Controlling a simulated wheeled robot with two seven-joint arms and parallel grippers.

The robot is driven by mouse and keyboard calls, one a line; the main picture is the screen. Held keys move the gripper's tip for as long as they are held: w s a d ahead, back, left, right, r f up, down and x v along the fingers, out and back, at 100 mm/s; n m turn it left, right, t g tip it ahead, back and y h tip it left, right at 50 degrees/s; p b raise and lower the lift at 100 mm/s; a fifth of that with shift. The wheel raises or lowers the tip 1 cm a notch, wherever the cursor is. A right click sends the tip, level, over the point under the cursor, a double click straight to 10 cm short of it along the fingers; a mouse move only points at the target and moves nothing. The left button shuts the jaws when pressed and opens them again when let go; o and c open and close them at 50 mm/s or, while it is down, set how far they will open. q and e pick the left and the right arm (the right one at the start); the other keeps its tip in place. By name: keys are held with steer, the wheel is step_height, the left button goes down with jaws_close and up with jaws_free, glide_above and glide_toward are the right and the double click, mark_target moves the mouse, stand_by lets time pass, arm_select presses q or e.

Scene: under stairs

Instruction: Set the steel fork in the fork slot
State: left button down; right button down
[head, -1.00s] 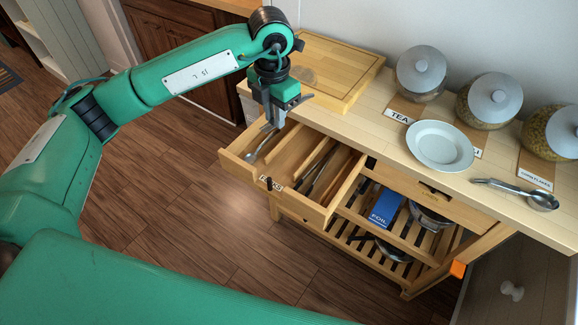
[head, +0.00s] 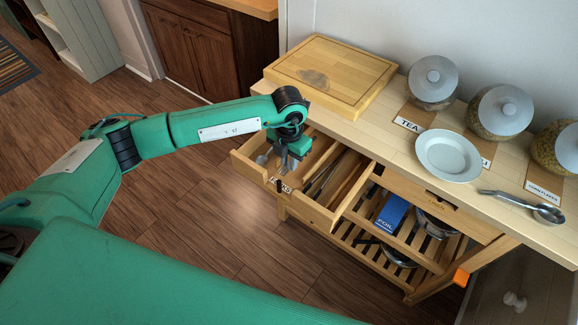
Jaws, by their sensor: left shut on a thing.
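My left gripper (head: 283,168) points down into the left compartment of the open drawer (head: 328,215), the one with a small label (head: 280,186) on its front. It is shut on the steel fork; a bit of grey metal, which I take to be the fork (head: 261,159), shows just left of the jaws. The gripper hides most of the fork, and I cannot tell whether it touches the drawer floor. My right gripper is not in view.
Long dividers part the drawer, and other utensils (head: 322,176) lie in the middle. A cutting board (head: 328,74), glass jars (head: 433,83), a white plate (head: 448,156) and a spoon (head: 545,214) are on the worktop. A blue foil box (head: 391,215) is on the shelf below.

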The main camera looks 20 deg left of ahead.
mark_target(289, 165)
arm_select(q)
step_height(289, 165, down, 4)
steer(key=shift+r+p, duration=0.1)
steer(key=shift+p, duration=0.3)
steer(key=shift+f, duration=0.3)
steer(key=shift+f, duration=0.1)
steer(key=c, duration=1.3)
jaws_free()
steer(key=shift+o, duration=0.2)
